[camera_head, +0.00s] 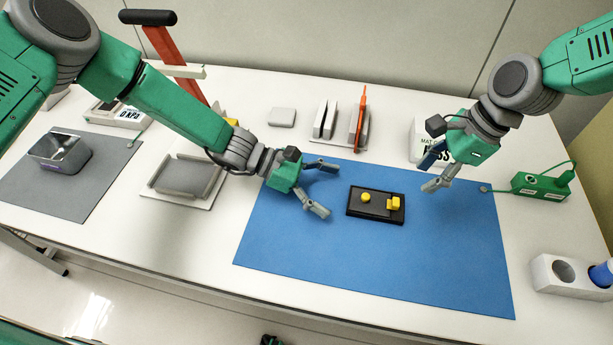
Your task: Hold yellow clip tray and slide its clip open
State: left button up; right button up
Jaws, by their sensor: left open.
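The clip tray is a small black tray (376,213) with yellow parts, lying flat on the blue mat (370,270). A round yellow knob (365,197) sits left of its middle, and a yellow block-shaped clip (394,203) sits near its right end. My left gripper (326,188) is open and empty, above the mat just left of the tray, with its fingers pointing right. My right gripper (428,173) is up and right of the tray, apart from it, with its fingers pointing down-left. Its fingers look spread and nothing shows between them.
A green box with a cable (541,187) and a white holder (570,276) stand at the right. A white rack with an orange board (359,118) stands behind the mat. The front of the blue mat is clear.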

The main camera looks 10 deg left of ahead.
aim_at(348, 198)
pick_arm(q)
jog(key=x, duration=0.3)
jog(key=shift+s, duration=0.1)
jog(key=shift+d+f, duration=0.1)
jog(key=shift+d, duration=0.2)
